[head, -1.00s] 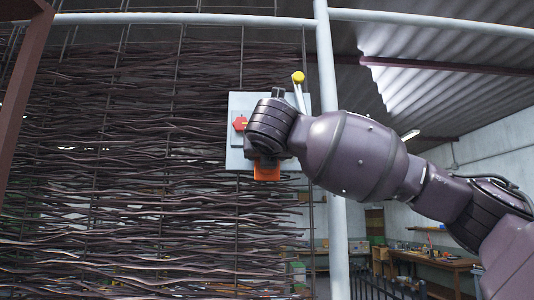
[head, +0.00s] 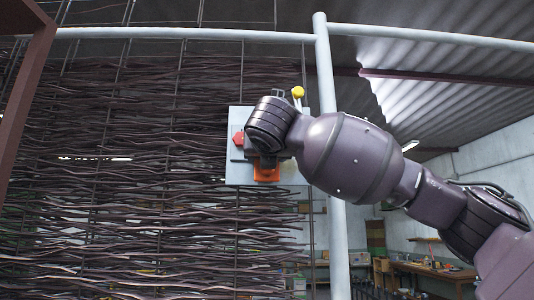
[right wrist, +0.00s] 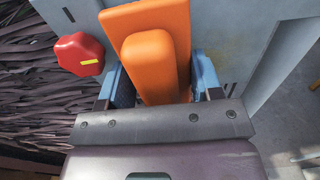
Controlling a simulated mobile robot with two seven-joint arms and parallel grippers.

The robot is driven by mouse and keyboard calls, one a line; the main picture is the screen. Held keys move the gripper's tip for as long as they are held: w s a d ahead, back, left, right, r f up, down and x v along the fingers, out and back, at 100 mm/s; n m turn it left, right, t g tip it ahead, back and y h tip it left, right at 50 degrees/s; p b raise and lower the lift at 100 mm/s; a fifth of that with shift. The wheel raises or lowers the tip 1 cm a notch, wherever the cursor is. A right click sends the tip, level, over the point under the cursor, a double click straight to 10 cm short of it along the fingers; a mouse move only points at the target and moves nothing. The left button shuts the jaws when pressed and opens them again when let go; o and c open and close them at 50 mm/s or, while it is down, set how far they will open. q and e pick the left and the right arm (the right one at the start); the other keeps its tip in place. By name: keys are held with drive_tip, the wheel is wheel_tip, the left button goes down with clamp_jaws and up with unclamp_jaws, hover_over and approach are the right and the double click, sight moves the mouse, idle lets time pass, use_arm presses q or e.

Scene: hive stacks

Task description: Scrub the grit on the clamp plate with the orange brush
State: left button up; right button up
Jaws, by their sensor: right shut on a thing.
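The clamp plate (head: 234,172) is a pale grey upright panel mounted on the woven wall; it also shows in the right wrist view (right wrist: 225,25). A red knob (head: 238,138) is on its left part, and a yellow-ended lever (head: 298,93) rises at its upper right. My right gripper (right wrist: 155,85) is shut on the orange brush (right wrist: 150,50), in front of the plate. In the head view the brush (head: 267,174) shows below my wrist, which hides part of the plate. A faint yellowish patch (right wrist: 222,50) marks the plate right of the brush. Whether the bristles touch is hidden.
A woven wall of dark twigs (head: 120,190) fills the left. A pale vertical post (head: 325,80) and horizontal rail (head: 180,34) stand near the plate. A workbench (head: 435,268) is far back at the right.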

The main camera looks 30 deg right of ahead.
sight(267, 176)
drive_tip(key=shift+w+f+b, duration=0.1)
drive_tip(key=shift+f+b, duration=1.15)
drive_tip(key=shift+f, duration=1.1)
drive_tip(key=shift+r, duration=0.1)
wheel_tip(267, 176, up, 2)
drive_tip(key=p, duration=0.2)
drive_tip(key=shift+r+p, duration=0.25)
drive_tip(key=shift+p, duration=0.05)
drive_tip(key=shift+r, duration=1.15)
drive_tip(key=shift+f, duration=0.15)
drive_tip(key=shift+d+f+b, duration=0.1)
drive_tip(key=shift+f+b, duration=1.2)
drive_tip(key=shift+f, duration=1.05)
